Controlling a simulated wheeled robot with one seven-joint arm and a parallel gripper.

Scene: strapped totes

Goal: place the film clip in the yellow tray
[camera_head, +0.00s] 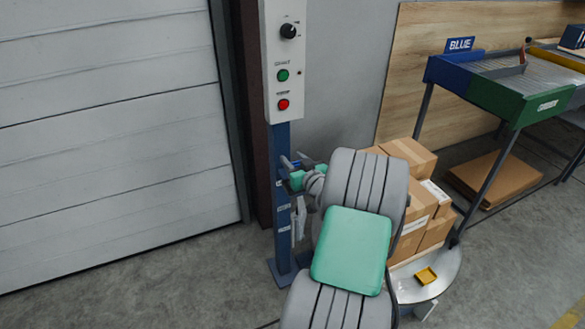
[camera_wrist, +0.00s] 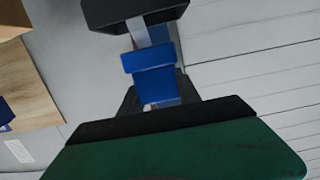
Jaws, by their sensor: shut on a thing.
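My gripper (camera_wrist: 151,66) is shut on a blue clip, the film clip (camera_wrist: 152,57), which sits between the two dark fingers in the wrist view. A pale strip shows above and below the blue part. The yellow tray (camera_head: 427,276) is small and lies on the round metal platform (camera_head: 441,288) at the lower right, well apart from my gripper. I cannot see anything in it.
A control panel (camera_head: 284,55) with a knob, a green button and a red button tops the blue post (camera_head: 282,139). Taped cardboard boxes (camera_head: 411,158) stack on the platform behind the tray. A sorting table (camera_head: 509,97) stands at the right. My arm covers the middle.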

